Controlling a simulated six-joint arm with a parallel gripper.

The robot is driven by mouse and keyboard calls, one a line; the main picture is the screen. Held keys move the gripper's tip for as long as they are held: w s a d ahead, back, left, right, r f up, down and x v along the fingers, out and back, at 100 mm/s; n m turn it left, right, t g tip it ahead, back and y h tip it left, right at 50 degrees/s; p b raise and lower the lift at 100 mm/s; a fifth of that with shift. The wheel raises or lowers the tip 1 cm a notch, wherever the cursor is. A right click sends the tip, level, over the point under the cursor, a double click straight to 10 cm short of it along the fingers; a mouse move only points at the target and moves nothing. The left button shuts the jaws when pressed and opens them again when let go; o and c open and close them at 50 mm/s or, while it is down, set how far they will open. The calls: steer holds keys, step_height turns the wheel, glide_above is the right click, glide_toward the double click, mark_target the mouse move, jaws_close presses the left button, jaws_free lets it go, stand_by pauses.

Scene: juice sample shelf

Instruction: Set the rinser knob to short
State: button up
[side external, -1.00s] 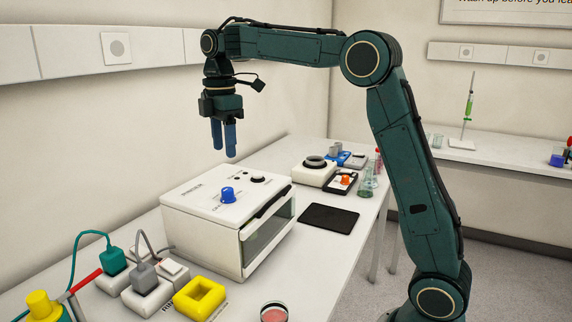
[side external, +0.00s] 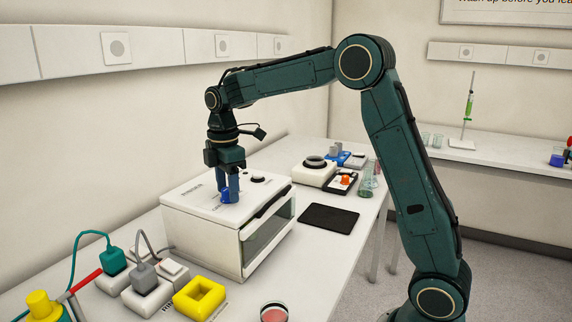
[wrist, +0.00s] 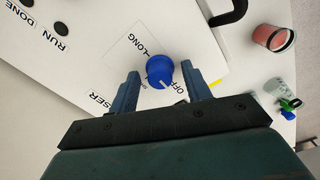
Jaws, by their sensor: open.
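The rinser (side external: 212,235) is a white box with a dark glass front, standing on the bench. Its blue knob (wrist: 160,71) is on the top panel, with a pale pointer line aimed toward the "OFF" label in the wrist view; "LONG" is printed beside it. My gripper (wrist: 166,82) is open, pointing down, with one finger on each side of the knob and visible gaps between. In the side view my gripper (side external: 228,196) is low over the panel and partly hides the knob (side external: 225,195).
A yellow block (side external: 200,298) and plugs with cables (side external: 146,280) stand at the left front. A dish with pink contents (side external: 273,311) is in front. A black mat (side external: 329,218) lies right of the rinser. A white device (side external: 314,172) stands behind.

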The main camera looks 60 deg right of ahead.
steer(key=shift+c, duration=0.5)
steer(key=c, duration=0.9)
steer(key=shift+m, duration=0.3)
steer(key=m, duration=0.8)
steer(key=shift+m, duration=0.4)
steer(key=m, duration=0.4)
steer(key=shift+m, duration=2.2)
